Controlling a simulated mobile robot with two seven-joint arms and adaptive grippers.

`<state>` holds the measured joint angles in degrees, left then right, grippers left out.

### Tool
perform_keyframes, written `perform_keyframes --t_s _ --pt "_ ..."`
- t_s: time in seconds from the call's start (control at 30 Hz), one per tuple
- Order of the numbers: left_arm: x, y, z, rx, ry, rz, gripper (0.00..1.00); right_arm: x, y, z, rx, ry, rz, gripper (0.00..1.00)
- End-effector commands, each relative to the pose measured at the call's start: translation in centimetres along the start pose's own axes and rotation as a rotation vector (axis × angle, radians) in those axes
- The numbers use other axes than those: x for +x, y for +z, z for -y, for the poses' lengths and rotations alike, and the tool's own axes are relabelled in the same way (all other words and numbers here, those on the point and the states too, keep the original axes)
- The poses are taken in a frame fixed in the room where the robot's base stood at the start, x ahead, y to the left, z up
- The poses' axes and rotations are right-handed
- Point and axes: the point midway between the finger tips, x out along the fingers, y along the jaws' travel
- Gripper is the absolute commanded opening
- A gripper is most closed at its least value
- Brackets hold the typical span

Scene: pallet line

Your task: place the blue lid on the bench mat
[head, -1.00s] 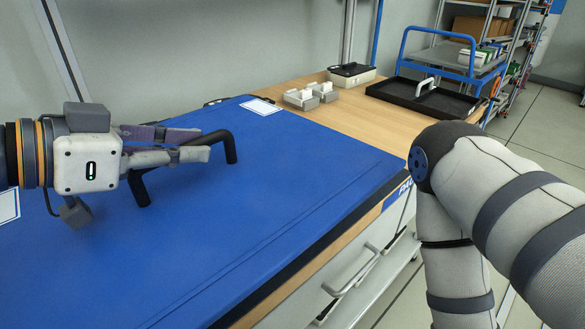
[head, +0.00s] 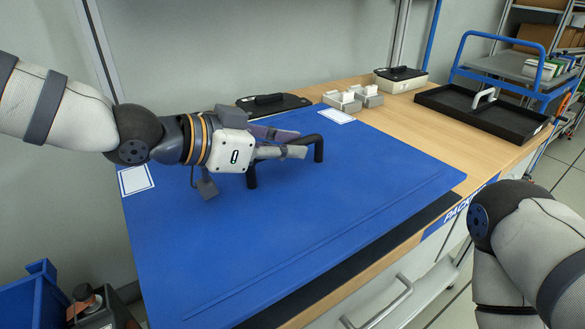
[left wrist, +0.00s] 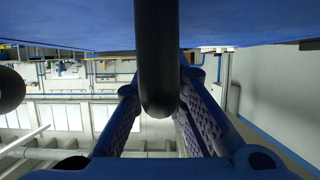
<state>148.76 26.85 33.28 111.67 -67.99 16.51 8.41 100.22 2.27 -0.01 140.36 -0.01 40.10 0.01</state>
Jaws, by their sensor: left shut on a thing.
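The blue lid (head: 300,240) is a large flat blue panel with a raised black handle (head: 319,151). It spreads over the wooden bench (head: 470,150). My left gripper (head: 292,144) is shut on the handle, above the far middle part of the lid. In the left wrist view the black handle bar (left wrist: 157,60) runs between the two fingers, and the blue lid (left wrist: 60,31) fills the top. A dark strip (head: 385,252) shows along the lid's front edge; I cannot tell whether it is mat or shadow, or whether the lid touches the bench. My right gripper is out of view.
Behind the lid stand a black-topped device (head: 272,103), small grey bins (head: 352,99) and a white box with a black top (head: 401,79). A black tray (head: 485,112) is at the right end, beside a blue-framed cart (head: 515,68). A blue crate (head: 30,298) stands at lower left.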

Motion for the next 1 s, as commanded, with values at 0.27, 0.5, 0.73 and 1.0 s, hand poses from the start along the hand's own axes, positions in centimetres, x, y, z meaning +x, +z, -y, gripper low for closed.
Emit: perform_keyframes --t_s 0.27,0.5,0.73,1.0 --pt "2.4 1.3 0.7 0.002 0.0 -0.006 0.0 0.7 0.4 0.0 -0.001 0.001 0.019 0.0" --pt "3.2 3.5 0.7 0.006 -0.003 -0.011 0.0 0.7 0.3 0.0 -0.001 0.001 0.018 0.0" --pt "3.2 3.7 0.7 0.006 -0.002 -0.009 0.0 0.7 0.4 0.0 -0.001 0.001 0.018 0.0" --pt "3.2 3.9 0.7 0.004 -0.002 -0.004 0.33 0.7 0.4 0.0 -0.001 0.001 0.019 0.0"
